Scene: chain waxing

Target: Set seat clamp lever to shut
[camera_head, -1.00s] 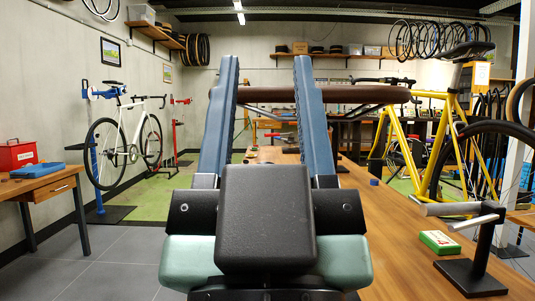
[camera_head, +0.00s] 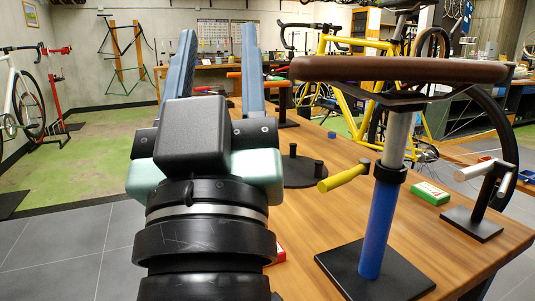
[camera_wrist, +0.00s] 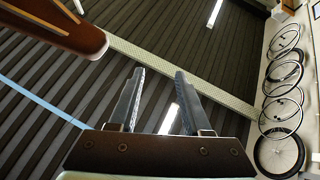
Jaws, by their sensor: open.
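The seat stand has a blue tube (camera_head: 376,228) with a black clamp collar (camera_head: 389,173) around a silver post. A yellow lever (camera_head: 343,177) sticks out from the collar to the left in the picture, tilted slightly down. A brown saddle (camera_head: 400,69) tops the post. My gripper (camera_head: 218,34) is open and empty, its two blue fingers apart. In the head view it is left of the stand and clear of the lever. In the wrist view my gripper (camera_wrist: 159,73) points at the ceiling, and a brown edge, likely the saddle's, shows upper left.
The stand's black base plate (camera_head: 375,272) sits on the wooden bench (camera_head: 300,240). A green and white box (camera_head: 431,193) and a metal-armed black stand (camera_head: 485,200) are to the right. A round black base with pegs (camera_head: 303,170) lies behind my arm. Grey floor is open at left.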

